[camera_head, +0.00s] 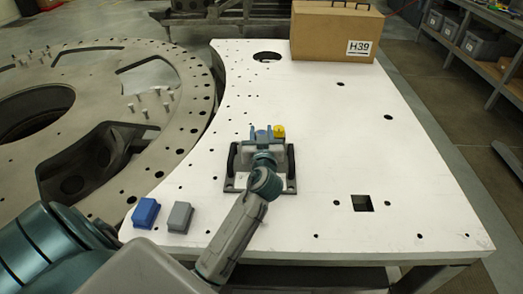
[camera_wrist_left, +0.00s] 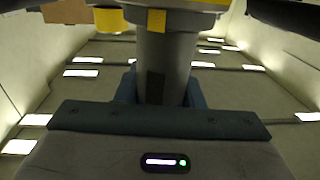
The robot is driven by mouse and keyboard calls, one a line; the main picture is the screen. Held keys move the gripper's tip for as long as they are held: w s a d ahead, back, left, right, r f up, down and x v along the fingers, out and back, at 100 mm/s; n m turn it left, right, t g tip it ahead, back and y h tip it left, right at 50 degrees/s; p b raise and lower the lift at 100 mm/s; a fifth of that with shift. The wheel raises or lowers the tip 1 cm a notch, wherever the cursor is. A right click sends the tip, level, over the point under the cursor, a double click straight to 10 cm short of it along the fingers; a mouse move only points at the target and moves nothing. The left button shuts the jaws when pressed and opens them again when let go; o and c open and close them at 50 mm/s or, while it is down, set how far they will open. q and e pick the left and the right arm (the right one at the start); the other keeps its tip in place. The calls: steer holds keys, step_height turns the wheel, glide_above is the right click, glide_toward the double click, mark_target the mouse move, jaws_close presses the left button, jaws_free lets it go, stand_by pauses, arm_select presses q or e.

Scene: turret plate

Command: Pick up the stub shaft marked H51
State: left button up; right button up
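My left gripper (camera_head: 261,136) is over a dark fixture (camera_head: 233,183) with two black handles on the white plate (camera_head: 310,110). In the left wrist view a thick grey upright shaft (camera_wrist_left: 165,65) with a small yellow label stands between the gripper's blue fingers. The label cannot be read, so I cannot tell whether it is H51. The fingers flank the shaft closely with no clear gap; I cannot tell whether they press on it. In the head view the gripper and wrist hide most of the shaft. My right gripper is not in view.
A yellow-topped piece (camera_head: 279,131) stands just right of the gripper. A blue block (camera_head: 146,212) and a grey block (camera_head: 180,217) lie at the front left. A cardboard box (camera_head: 325,30) marked H39 stands at the back. The plate's right side is clear, with holes.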

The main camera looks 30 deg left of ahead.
arm_select(q)
jaws_close()
steer(key=shift+r, duration=0.1)
